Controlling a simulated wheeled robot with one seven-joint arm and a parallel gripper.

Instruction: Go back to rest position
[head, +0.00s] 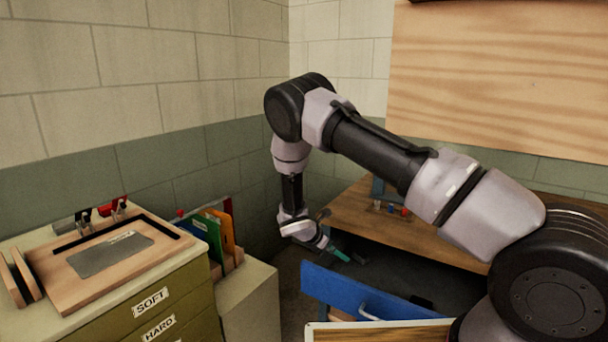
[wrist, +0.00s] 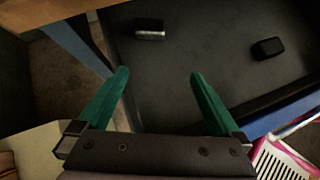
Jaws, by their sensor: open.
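My gripper (wrist: 158,92) shows two green fingers spread apart in the wrist view, with nothing between them. In the head view my gripper (head: 340,254) hangs low in the middle, above the open blue drawer (head: 345,292) and beside the wooden workbench (head: 350,215). My arm reaches out from the right, bends at the elbow and points down. In the wrist view the dark drawer floor (wrist: 215,75) lies below the fingers, with a silver-and-black block (wrist: 149,30) and a small black block (wrist: 268,48) on it.
An olive cabinet (head: 190,297) with SOFT and HARD labels stands at left, bearing a wooden board (head: 75,285) with a grey metal plate (head: 112,254). Colored folders (head: 220,232) stand beside it. A framed board (head: 380,331) is at the bottom. Walls close off the back.

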